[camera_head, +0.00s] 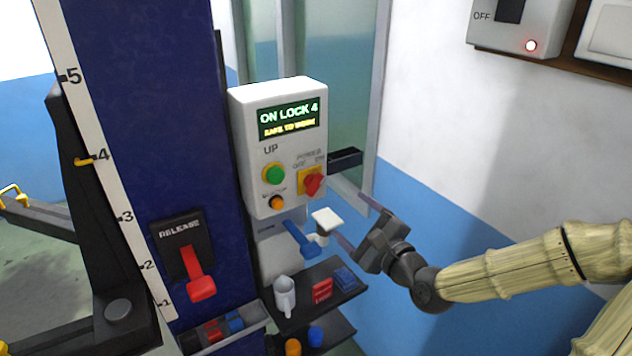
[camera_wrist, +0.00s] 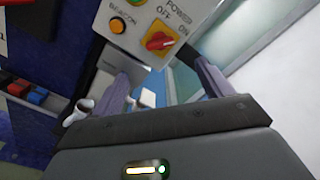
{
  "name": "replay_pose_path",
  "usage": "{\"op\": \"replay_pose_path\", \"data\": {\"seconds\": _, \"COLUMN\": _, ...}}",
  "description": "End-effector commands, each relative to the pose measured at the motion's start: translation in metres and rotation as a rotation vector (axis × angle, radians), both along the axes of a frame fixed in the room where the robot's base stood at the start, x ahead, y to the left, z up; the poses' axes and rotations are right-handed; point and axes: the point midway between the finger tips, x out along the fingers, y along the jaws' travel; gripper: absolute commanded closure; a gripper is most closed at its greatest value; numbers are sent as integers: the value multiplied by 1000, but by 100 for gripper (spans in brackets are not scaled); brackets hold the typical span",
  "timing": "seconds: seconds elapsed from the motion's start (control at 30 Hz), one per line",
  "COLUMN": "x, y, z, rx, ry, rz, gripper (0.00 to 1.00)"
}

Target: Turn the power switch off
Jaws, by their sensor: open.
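The power switch (camera_head: 313,184) is a red rotary knob on a yellow plate, low on the right of the white control box (camera_head: 245,150). Its OFF and ON labels sit above it; the knob's handle appears tilted toward ON. The switch also shows at the top of the wrist view (camera_wrist: 158,41). My gripper (camera_head: 349,217) is open and empty, below and to the right of the switch, apart from it. In the wrist view its fingers (camera_wrist: 163,72) stand apart below the box. The display (camera_head: 289,119) reads "ON LOCK 4" and "SAFE TO WORK".
A green UP button (camera_head: 274,173) and orange beacon button (camera_head: 277,202) are on the same box. A red release lever (camera_head: 198,275) is on the blue column. A wall box (camera_head: 560,28) marked OFF has a lit lamp.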

Motion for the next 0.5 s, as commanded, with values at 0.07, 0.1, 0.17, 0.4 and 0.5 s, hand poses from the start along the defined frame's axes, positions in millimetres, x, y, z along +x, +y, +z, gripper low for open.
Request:
{"op": "replay_pose_path", "data": {"seconds": 0.07, "x": 5, "y": 5, "z": 2, "rx": -2, "ry": 3, "rz": 4, "gripper": 22}}
{"op": "replay_pose_path", "data": {"seconds": 0.1, "x": 9, "y": 8, "z": 0, "rx": -2, "ry": 1, "rz": 3, "gripper": 22}}
{"op": "replay_pose_path", "data": {"seconds": 0.17, "x": 16, "y": 12, "z": 0, "rx": -2, "ry": 0, "rz": 3, "gripper": 22}}
{"op": "replay_pose_path", "data": {"seconds": 0.4, "x": 42, "y": 29, "z": 0, "rx": -1, "ry": 0, "rz": 3, "gripper": 22}}
{"op": "replay_pose_path", "data": {"seconds": 0.5, "x": 53, "y": 36, "z": 0, "rx": -2, "ry": 1, "rz": 3, "gripper": 22}}
